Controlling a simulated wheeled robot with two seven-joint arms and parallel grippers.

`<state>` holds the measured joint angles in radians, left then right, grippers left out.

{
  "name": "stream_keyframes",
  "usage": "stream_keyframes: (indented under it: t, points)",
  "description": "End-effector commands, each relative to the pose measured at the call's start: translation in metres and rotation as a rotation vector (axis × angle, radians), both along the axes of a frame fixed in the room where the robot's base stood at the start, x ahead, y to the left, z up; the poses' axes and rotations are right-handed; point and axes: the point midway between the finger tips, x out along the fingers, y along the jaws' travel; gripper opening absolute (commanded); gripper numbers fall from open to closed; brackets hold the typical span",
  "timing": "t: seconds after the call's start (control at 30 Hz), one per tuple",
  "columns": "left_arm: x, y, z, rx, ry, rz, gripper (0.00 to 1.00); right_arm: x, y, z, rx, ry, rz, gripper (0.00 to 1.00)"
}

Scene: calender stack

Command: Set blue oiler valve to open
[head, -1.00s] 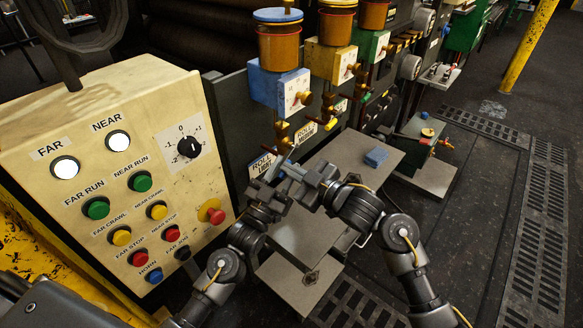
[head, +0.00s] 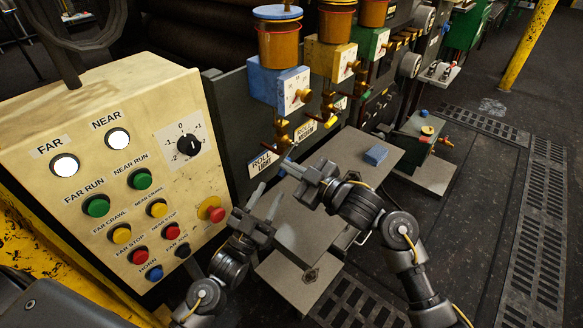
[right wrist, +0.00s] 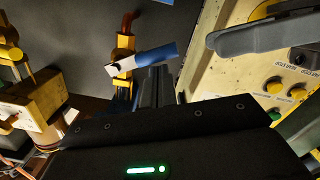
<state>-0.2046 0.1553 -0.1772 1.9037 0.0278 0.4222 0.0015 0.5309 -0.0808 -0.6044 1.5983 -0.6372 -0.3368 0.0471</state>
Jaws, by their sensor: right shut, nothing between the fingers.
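The blue oiler (head: 279,84) is a blue block with a white dial and an amber reservoir above, on the dark machine side. Its brass valve (head: 281,130) hangs below. In the right wrist view the brass valve (right wrist: 124,65) carries a blue lever (right wrist: 153,59) pointing right. My right gripper (head: 289,167) is shut and empty, its tips close by the lever; the wrist view shows the fingers (right wrist: 154,88) just below it. I cannot tell whether they touch. My left gripper (head: 268,194) is lower, its fingers apart and empty, clear of the valve.
The cream control panel (head: 110,170) with buttons and a dial stands at the left. Yellow (head: 330,56) and green (head: 368,47) oilers stand right of the blue one. A grey step (head: 350,150) with a blue block (head: 376,154) lies beyond my right gripper. Open floor is at the right.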

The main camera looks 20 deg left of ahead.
Motion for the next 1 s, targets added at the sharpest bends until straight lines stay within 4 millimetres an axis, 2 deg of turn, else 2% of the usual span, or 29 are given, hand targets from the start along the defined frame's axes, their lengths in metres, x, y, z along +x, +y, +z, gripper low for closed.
stream_keyframes:
  t: [0.2,0.47,0.57,0.67,0.77,0.8,0.87,0.9,0.97,1.0]
  points:
    - [-0.024,0.006,-0.014,0.000,0.000,0.000,0.37,0.000,0.000,0.000,0.000,0.000,0.000,0.00]
    - [-0.031,0.007,-0.020,-0.001,0.005,0.000,0.37,0.000,0.000,0.000,0.000,0.000,0.000,0.00]
    - [-0.032,0.007,-0.044,0.003,0.058,0.005,0.37,0.000,0.000,0.000,0.000,0.000,0.000,0.00]
    - [-0.030,0.009,-0.097,0.024,0.189,0.016,0.37,0.000,0.000,0.000,0.000,0.000,0.000,0.00]
    - [-0.037,0.014,-0.177,0.060,0.405,0.034,0.37,0.000,0.000,0.000,0.000,0.000,0.000,0.00]
    - [-0.043,0.016,-0.213,0.078,0.507,0.041,0.37,0.000,0.000,0.000,0.000,0.000,0.000,0.00]
    - [-0.059,0.022,-0.268,0.107,0.669,0.054,0.37,0.000,0.000,0.000,0.000,0.000,0.000,0.00]
    - [-0.073,0.025,-0.304,0.126,0.774,0.062,0.37,0.000,0.000,0.000,0.000,0.000,0.000,0.00]
    - [-0.100,0.032,-0.354,0.156,0.935,0.075,0.37,0.000,0.000,0.000,0.000,0.000,0.000,0.00]
    - [-0.120,0.037,-0.385,0.175,1.041,0.082,0.37,0.000,0.000,0.000,0.000,0.000,0.000,0.00]
